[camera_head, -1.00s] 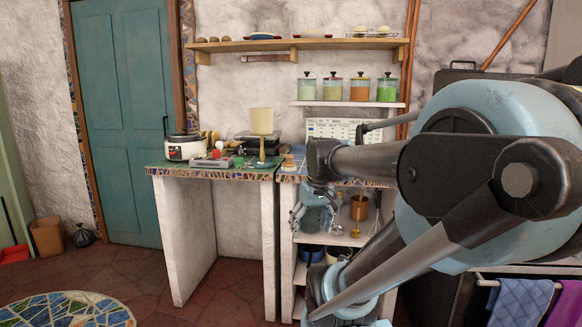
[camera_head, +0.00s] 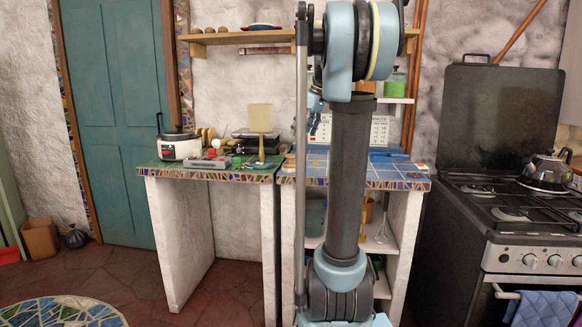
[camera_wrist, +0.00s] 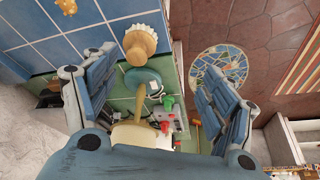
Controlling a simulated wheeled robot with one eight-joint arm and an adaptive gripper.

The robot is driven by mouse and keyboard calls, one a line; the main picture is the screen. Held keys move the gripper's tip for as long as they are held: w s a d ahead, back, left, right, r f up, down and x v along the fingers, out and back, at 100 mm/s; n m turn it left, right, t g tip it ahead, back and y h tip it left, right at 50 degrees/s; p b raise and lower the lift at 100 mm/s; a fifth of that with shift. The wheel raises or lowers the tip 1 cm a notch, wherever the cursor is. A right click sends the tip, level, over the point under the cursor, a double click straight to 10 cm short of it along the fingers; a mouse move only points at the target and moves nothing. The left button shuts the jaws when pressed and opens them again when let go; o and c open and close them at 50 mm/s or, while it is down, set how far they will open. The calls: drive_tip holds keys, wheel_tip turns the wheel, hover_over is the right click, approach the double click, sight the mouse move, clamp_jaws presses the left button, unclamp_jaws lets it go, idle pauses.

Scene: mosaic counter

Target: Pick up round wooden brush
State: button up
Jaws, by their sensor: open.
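The round wooden brush (camera_wrist: 140,42) has a tan wooden knob and a pale bristle fringe. In the wrist view it lies on the blue tiles near the counter edge, at the upper middle. A small tan shape at the left edge of the right counter (camera_head: 289,163) in the head view looks like it. My gripper (camera_wrist: 157,72) is open, its two blue-padded fingers spread left and right in the wrist view. The brush shows between and beyond the fingertips, apart from both. In the head view my arm hides most of the gripper.
A beige upright board (camera_head: 260,118) on a stand, a white cooker (camera_head: 180,146) and small items crowd the left counter. The stand also shows close between my fingers in the wrist view (camera_wrist: 135,136). A stove with a kettle (camera_head: 546,172) is right. Blue tiles (camera_head: 385,173) are mostly clear.

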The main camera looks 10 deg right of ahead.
drive_tip(key=w+r, duration=0.1)
drive_tip(key=w, duration=0.3)
approach(290, 161)
drive_tip(key=shift+n, duration=0.4)
drive_tip(key=f, duration=0.1)
drive_tip(key=w+f, duration=0.1)
drive_tip(key=f, duration=0.1)
drive_tip(key=w+f, duration=0.1)
drive_tip(key=shift+w+a+f, duration=0.2)
drive_tip(key=shift+a+f, duration=0.1)
drive_tip(key=shift+f, duration=0.05)
drive_tip(key=shift+x, duration=2.75)
drive_tip(key=shift+a, duration=0.15)
drive_tip(key=c, duration=1.2)
wheel_tip(290, 161, up, 10)
drive_tip(key=shift+r, duration=0.1)
